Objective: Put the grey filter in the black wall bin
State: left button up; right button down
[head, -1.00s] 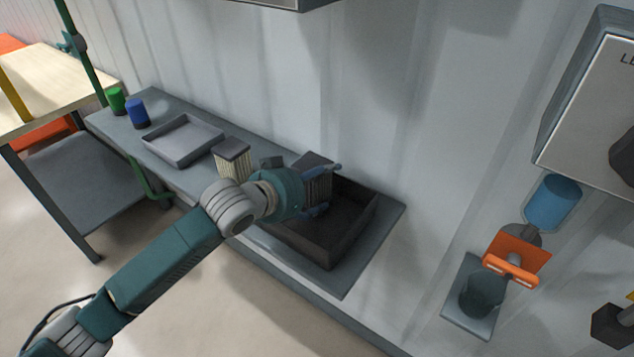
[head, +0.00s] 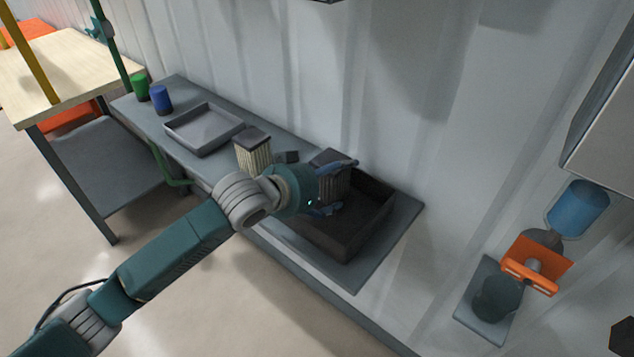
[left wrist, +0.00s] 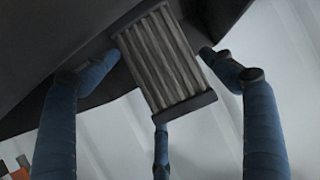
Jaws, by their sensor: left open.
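The grey filter (head: 334,180) is a dark pleated block at the back left of the black wall bin (head: 324,242), an open box on the wall shelf. It also shows in the left wrist view (left wrist: 166,58), tilted, between my spread blue fingers. My left gripper (head: 338,186) is open around the filter, low over the bin's left side. In the left wrist view gaps show beside the filter, though the third finger is close to its dark end cap. The filter's contact with the bin floor is hidden. My right gripper is out of view.
A cream filter (head: 253,152) stands left of the bin, beside a grey tray (head: 204,128). Blue (head: 160,99) and green (head: 140,87) cups stand further left. An orange-handled fixture (head: 530,276) is on the wall at right. The bin's right part is empty.

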pick_arm(q)
jog(key=b+v, duration=0.1)
jog(key=v, duration=0.9)
jog(key=shift+s, duration=0.25)
jog(key=shift+a+r, duration=0.1)
